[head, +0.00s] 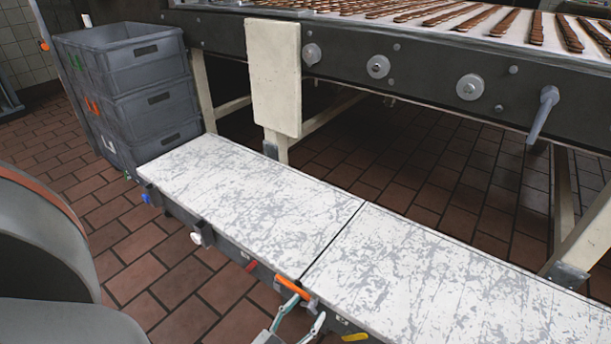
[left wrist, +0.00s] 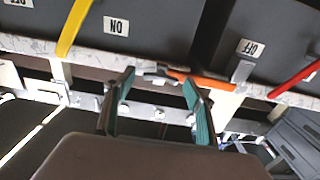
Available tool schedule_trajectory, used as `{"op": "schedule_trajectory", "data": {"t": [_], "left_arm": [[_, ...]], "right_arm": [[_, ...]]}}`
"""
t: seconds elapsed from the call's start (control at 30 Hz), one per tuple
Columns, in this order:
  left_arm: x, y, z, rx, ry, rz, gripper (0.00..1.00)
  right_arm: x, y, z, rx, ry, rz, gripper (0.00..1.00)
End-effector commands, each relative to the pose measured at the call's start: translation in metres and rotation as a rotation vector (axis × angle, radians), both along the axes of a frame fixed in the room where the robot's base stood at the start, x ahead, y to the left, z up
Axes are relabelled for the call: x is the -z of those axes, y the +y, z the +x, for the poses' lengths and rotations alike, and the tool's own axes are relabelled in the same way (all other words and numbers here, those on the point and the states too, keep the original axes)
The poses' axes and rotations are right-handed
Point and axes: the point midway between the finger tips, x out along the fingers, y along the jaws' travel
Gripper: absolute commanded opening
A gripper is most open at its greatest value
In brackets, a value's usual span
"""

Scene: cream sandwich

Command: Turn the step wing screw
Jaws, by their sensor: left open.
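The step (head: 215,180) is a long, low platform with a worn white and grey top, split by a dark seam. An orange handle (head: 292,288) sits on its near side by the seam. It also shows in the left wrist view (left wrist: 205,79), reaching from near the right fingertip toward the right. I take this to be the wing screw, but cannot be sure. My left gripper (head: 309,307) is close below the orange handle, open, with nothing held. In the left wrist view, its two green-lined fingers (left wrist: 158,84) stand apart before the step's edge. My right gripper is out of view.
Along the same edge are a red handle (head: 250,266), a yellow handle (head: 354,337), a white knob (head: 196,238) and a blue knob (head: 146,197). Stacked grey crates (head: 145,95) stand at the far end. A conveyor (head: 425,82) runs behind the step. Tiled floor is free at left.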

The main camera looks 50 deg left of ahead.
Motion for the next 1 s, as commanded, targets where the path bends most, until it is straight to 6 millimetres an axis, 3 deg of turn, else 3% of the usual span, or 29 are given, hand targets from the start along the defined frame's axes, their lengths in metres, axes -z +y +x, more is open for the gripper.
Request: {"op": "schedule_trajectory", "data": {"t": [0.17,0.33,0.67,1.0], "left_arm": [[0.0,0.0001,0.0,0.0,0.0,0.0,0.55],[0.0,0.0002,-0.0001,0.0,0.0,0.0,0.16],[0.0001,0.0004,-0.0004,-0.001,-0.005,-0.024,0.16],[0.0006,0.0015,-0.0012,-0.002,-0.05,-0.211,0.16]], "right_arm": [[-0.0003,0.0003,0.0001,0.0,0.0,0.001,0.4],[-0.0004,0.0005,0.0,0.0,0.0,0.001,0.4],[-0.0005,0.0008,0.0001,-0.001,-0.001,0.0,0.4],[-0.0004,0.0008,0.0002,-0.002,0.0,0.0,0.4]]}}
